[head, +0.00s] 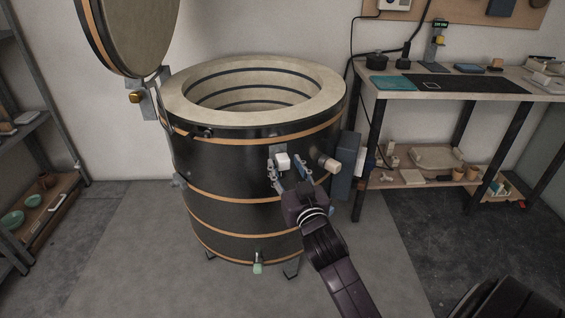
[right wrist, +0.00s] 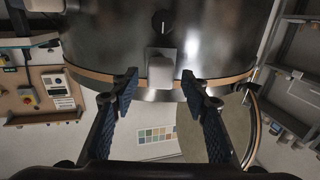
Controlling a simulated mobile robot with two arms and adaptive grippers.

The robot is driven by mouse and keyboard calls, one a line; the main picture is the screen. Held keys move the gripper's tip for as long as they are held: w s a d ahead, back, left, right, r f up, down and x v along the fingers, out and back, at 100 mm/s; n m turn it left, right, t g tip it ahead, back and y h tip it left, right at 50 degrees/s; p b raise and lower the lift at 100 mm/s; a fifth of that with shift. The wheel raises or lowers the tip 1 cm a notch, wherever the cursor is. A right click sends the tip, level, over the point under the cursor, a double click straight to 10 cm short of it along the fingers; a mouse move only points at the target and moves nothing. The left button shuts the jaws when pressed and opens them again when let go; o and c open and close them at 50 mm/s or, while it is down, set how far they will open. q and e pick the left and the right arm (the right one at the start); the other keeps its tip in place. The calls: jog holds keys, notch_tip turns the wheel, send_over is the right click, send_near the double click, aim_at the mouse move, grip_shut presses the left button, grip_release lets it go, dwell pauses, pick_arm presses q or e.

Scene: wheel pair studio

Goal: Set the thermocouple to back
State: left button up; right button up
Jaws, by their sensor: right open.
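A white block (head: 283,161) on a grey plate sits on the front of the black drum-shaped kiln (head: 235,170); I take it for the thermocouple part, but no label is readable. In the right wrist view the white block (right wrist: 160,71) is just ahead of the fingertips. A round black knob (right wrist: 162,22) with a white pointer line shows above it there. My right gripper (head: 287,172) is open, its fingers on either side of the block; contact cannot be told. It also shows in the wrist view (right wrist: 160,84). My left gripper is not in view.
The kiln lid (head: 130,35) stands raised at the left. A beige cylinder (head: 328,164) and a dark grey box (head: 346,165) sit at the kiln's right side. A workbench (head: 450,87) stands at the right, a shelf (head: 30,150) at the left. The floor in front is clear.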

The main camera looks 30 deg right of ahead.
jog(key=shift+x, duration=1.55)
grip_shut()
